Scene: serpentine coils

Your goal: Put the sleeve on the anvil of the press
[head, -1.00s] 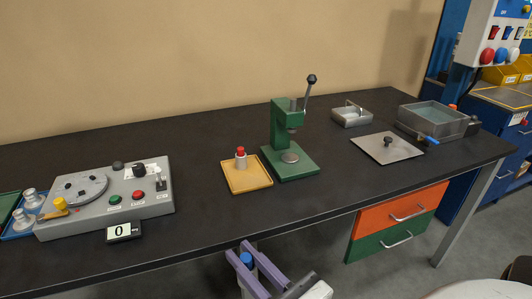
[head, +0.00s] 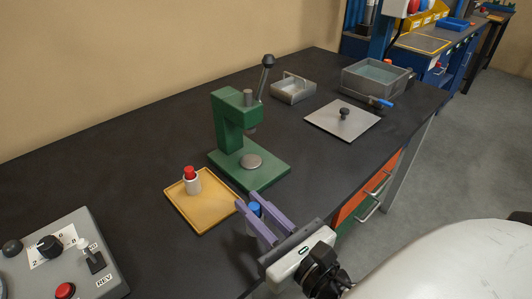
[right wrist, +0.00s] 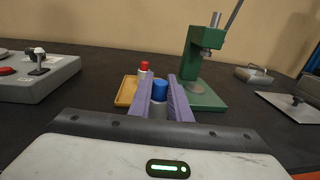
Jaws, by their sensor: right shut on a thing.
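My right gripper (head: 248,200) is shut on a grey cylindrical sleeve with a blue top (head: 255,208). In the right wrist view the blue top (right wrist: 160,90) shows between the two purple fingers, and part of the grey body shows below it. The green press (head: 233,125) stands on the bench, its lever up. Its anvil, a round grey disc (head: 251,161), is bare on the press base. The held sleeve is in front of the press base, near the bench's front edge and apart from the anvil. My left gripper is not in view.
A yellow tray (head: 206,216) beside the press holds a pale cylinder with a red top (head: 191,181). A grey control box (head: 62,262) is at left. A flat plate with a knob (head: 342,120) and two metal trays are at right. Dark bench is clear behind the press.

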